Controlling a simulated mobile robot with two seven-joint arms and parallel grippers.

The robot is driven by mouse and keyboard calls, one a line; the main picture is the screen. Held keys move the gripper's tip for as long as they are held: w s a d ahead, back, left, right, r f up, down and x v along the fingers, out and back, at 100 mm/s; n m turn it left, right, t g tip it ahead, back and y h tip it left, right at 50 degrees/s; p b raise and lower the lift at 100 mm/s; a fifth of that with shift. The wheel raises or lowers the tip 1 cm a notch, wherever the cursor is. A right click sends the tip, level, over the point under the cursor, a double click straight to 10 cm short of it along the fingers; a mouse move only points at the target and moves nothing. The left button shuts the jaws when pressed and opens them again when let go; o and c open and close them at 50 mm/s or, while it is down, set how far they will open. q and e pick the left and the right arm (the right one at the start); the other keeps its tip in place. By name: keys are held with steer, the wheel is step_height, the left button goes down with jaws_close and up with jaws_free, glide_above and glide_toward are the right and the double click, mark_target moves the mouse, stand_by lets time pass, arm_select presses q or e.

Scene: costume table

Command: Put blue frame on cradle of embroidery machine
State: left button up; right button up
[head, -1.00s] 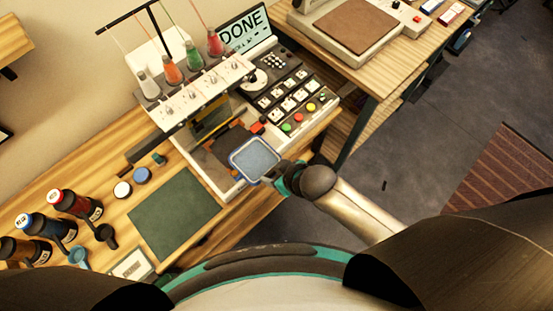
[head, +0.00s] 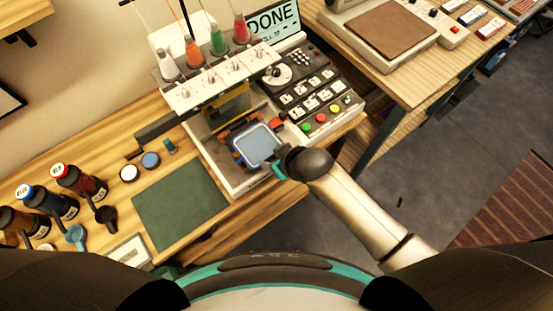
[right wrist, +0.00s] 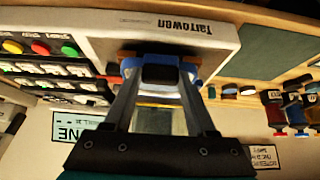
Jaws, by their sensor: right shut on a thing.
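The blue frame (head: 257,144), a rounded square with a pale grey-blue inside, is held by my right gripper (head: 277,161) at its lower right corner. The gripper is shut on it. The frame is over the front bed of the embroidery machine (head: 228,85), below its needle head. The cradle, with red-orange parts (head: 240,123), is mostly hidden behind the frame; I cannot tell whether they touch. In the right wrist view the frame's blue edge (right wrist: 194,72) shows beside the fingers (right wrist: 158,80). My left gripper is out of view.
Coloured thread spools (head: 217,42) stand on top of the machine. Its control panel (head: 318,95) is at the right, with a screen reading DONE (head: 275,20). A green mat (head: 180,205), small discs and several bottles (head: 80,180) lie left. A second machine (head: 395,28) is at upper right.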

mark_target(264, 153)
stand_by(0.5)
steer(key=shift+p, duration=0.4)
steer(key=shift+r+p, duration=0.1)
steer(key=shift+p, duration=0.2)
stand_by(0.5)
steer(key=shift+w+a+f+b, duration=0.3)
steer(key=shift+w+a+b, duration=0.25)
steer(key=shift+w, duration=0.25)
steer(key=shift+w+a+f+b, duration=0.25)
steer(key=shift+w+a+b, duration=0.15)
steer(key=shift+w+a, duration=0.3)
steer(key=shift+w+d+p, duration=0.1)
steer(key=shift+p, duration=0.45)
steer(key=shift+f+b, duration=0.65)
steer(key=shift+f, duration=0.45)
stand_by(1.2)
